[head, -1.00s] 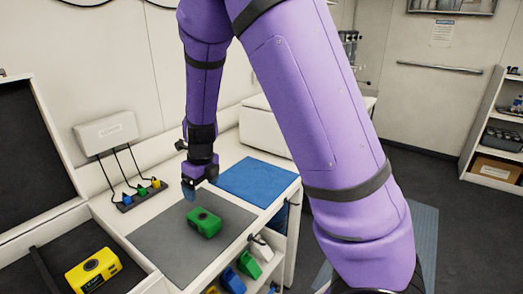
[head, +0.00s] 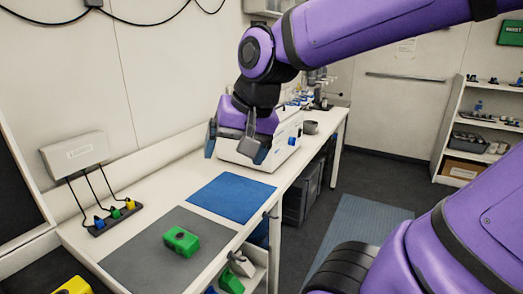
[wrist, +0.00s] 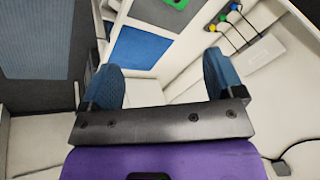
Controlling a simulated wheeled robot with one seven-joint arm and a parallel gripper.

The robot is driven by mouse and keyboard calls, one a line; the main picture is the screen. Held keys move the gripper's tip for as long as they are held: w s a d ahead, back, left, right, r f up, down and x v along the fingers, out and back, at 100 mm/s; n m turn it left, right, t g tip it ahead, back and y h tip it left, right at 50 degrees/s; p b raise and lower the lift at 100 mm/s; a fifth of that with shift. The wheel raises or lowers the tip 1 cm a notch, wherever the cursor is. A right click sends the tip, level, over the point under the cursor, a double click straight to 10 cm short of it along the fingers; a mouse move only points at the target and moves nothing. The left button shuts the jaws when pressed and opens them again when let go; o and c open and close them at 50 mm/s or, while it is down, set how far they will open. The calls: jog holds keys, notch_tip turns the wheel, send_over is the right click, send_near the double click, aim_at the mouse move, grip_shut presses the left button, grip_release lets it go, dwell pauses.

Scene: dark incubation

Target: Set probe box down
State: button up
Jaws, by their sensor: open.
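A green box (head: 181,241) with a dark round spot on top rests on the grey mat (head: 140,255) on the white bench. Part of it also shows at the top edge of the wrist view (wrist: 175,3). A yellow box (head: 74,286) is cut off at the bottom left. No label tells me which one is the probe box. My gripper (head: 236,148) is open and empty, raised above the bench beyond the blue mat (head: 232,198) and apart from both boxes. Its blue-padded fingers are spread in the wrist view (wrist: 162,78).
A white bench unit (head: 282,160) stands behind my gripper. Blue, green and yellow plugs sit in a dark strip (head: 110,221) below a white wall box (head: 74,153). Shelves under the bench hold a green item (head: 231,282). The blue mat is clear.

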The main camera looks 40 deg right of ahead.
jog(key=s+d+r+n+h, duration=0.1)
jog(key=s+n, duration=0.4)
jog(key=s, duration=0.1)
jog(key=shift+r+n+t, duration=0.25)
jog(key=shift+n+t, duration=0.15)
